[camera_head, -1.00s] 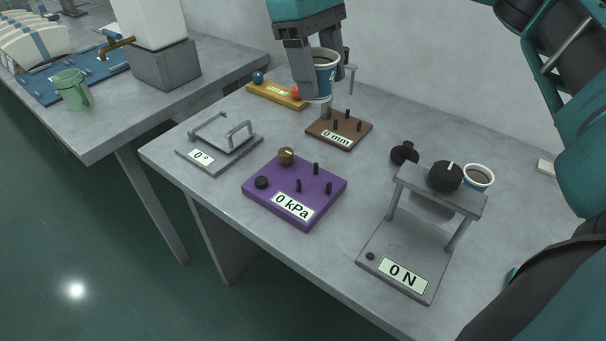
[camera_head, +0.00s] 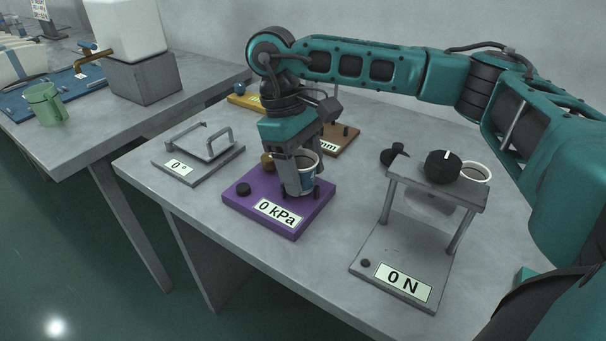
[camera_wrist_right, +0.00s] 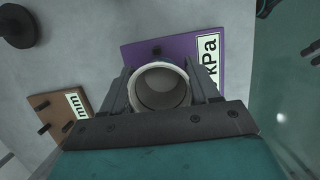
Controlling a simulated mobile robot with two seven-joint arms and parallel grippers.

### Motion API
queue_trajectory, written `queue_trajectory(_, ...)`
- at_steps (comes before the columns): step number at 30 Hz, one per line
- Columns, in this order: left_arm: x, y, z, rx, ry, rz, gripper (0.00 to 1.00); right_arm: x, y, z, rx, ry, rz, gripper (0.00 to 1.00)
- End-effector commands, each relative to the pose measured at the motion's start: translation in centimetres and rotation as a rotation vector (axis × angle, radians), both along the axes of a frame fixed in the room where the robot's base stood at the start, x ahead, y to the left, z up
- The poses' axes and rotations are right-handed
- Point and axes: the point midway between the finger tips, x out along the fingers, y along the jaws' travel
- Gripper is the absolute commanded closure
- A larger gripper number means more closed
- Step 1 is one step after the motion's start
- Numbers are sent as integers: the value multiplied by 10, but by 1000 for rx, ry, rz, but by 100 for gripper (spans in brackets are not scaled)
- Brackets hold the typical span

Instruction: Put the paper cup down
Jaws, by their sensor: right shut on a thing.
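The paper cup (camera_head: 308,176) is white and blue and upright. My right gripper (camera_head: 299,182) is shut on it, with one finger in front of the cup in the head view. The cup is over the purple plate (camera_head: 240,207) marked "0 kPa", among its black pegs. I cannot tell whether its base touches the plate. In the right wrist view the cup (camera_wrist_right: 161,88) shows from above, open and between the two fingers (camera_wrist_right: 161,95), with the purple plate (camera_wrist_right: 190,48) beyond it. My left gripper is not in view.
A grey press (camera_head: 405,262) marked "0 N" stands at the right, with a second cup (camera_head: 477,171) behind it. A brown plate (camera_head: 342,141) is behind my gripper. A grey fixture (camera_head: 198,156) marked "0°" is at the left. Bare table lies between the purple plate and the press.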

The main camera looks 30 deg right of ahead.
Motion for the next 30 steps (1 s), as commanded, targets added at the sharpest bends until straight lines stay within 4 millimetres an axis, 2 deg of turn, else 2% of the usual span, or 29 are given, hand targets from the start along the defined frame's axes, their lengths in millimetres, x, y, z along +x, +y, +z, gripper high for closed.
queue_trajectory(3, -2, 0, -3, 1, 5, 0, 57, 0, 0, -9, 0, -1, -1, 68)
queue_trajectory(14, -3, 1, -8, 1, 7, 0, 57, 0, 0, -13, 0, -1, -1, 68)
queue_trajectory(15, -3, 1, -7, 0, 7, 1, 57, 0, 0, -13, 0, -1, -1, 38)
queue_trajectory(23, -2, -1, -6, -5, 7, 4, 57, 0, 0, -12, 0, -1, -1, 14)
queue_trajectory(30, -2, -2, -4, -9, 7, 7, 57, 0, 0, -10, 0, -1, -1, 14)
